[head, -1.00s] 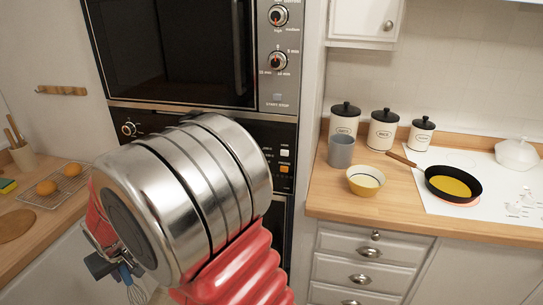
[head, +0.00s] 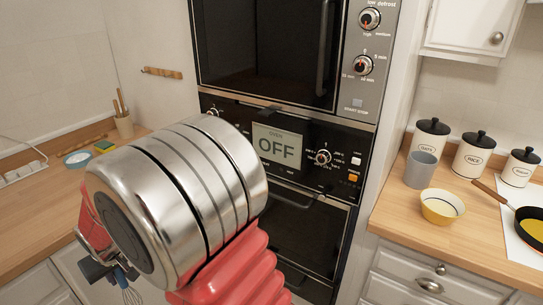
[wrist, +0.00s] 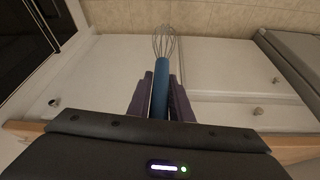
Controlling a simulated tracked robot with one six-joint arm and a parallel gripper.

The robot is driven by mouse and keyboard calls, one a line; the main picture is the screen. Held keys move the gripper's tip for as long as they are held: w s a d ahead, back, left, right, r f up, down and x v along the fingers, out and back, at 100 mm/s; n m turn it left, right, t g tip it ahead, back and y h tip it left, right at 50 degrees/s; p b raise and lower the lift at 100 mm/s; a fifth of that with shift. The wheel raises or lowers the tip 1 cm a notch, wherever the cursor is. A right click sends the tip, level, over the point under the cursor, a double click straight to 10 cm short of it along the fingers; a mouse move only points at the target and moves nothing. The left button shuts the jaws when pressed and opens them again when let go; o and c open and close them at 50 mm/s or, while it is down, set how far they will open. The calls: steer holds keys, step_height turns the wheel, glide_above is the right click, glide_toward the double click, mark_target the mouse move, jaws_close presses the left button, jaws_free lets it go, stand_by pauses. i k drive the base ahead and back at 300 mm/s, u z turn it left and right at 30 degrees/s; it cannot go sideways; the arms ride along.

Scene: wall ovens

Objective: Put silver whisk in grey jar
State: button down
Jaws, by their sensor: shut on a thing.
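The whisk (wrist: 166,45) has silver wires and a blue handle. My gripper (wrist: 160,82) is shut on the blue handle, and the wires point away from it in the wrist view. In the head view the whisk (head: 131,295) shows low at the left, partly hidden, beside my gripper (head: 112,272) and below my arm. The grey jar (head: 421,170) stands upright on the right counter, in front of the lidded canisters. The whisk is well to the left of the jar and apart from it. The jar's inside is hardly visible.
A yellow bowl (head: 441,208) stands just in front of the jar. White canisters (head: 473,156) with black lids stand behind and right. A pan (head: 530,228) is at the right edge. Wall ovens (head: 280,150) stand between the two counters. The left counter holds a utensil pot (head: 124,125).

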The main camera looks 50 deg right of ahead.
mark_target(416, 181)
steer(key=u, duration=0.4)
steer(key=k, duration=1.4)
steer(key=z, duration=0.9)
